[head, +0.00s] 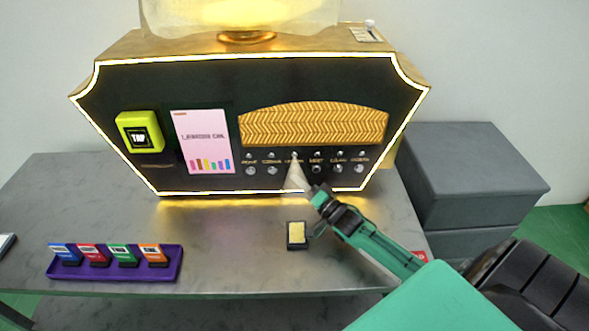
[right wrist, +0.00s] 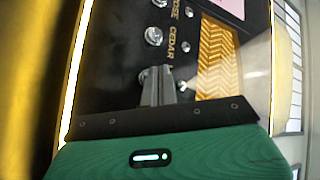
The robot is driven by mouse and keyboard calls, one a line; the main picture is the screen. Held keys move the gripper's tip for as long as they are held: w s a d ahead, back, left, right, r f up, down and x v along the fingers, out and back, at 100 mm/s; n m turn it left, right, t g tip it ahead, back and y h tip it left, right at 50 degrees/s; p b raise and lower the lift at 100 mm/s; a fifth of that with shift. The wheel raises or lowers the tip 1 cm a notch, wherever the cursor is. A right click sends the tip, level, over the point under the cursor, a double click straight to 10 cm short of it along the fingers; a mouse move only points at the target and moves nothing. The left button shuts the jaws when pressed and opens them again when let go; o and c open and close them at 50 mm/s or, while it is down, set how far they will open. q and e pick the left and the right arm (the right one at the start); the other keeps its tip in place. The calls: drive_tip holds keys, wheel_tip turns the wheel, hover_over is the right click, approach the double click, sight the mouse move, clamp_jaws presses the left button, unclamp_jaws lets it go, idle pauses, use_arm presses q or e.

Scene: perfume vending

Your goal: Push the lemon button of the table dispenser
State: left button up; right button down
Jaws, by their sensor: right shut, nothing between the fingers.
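The table dispenser (head: 210,110) is a black-fronted box with a lit edge. A row of round silver buttons runs under its gold chevron panel, with small labels above them. My right gripper (head: 297,178) is shut and empty, its tips at the third button position, under the label that seems to read lemon. In the right wrist view, the shut fingers (right wrist: 160,78) reach the panel just past the cedar label (right wrist: 174,40). They hide the lemon button and most of its label, so I cannot tell whether they touch or press it. My left gripper is not in view.
A small black block with a yellow top (head: 297,235) sits on the grey table (head: 220,240) below my right gripper. A purple tray (head: 115,272) with several coloured cards is at the front left. Grey boxes (head: 470,175) stand to the right.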

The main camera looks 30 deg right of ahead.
drive_tip(key=shift+s, duration=0.1)
drive_tip(key=s+a+p, duration=0.1)
drive_tip(key=s+p, duration=0.1)
drive_tip(key=s+a+p, duration=0.1)
drive_tip(key=s, duration=0.1)
drive_tip(key=shift+a, duration=0.35)
idle(0.9)
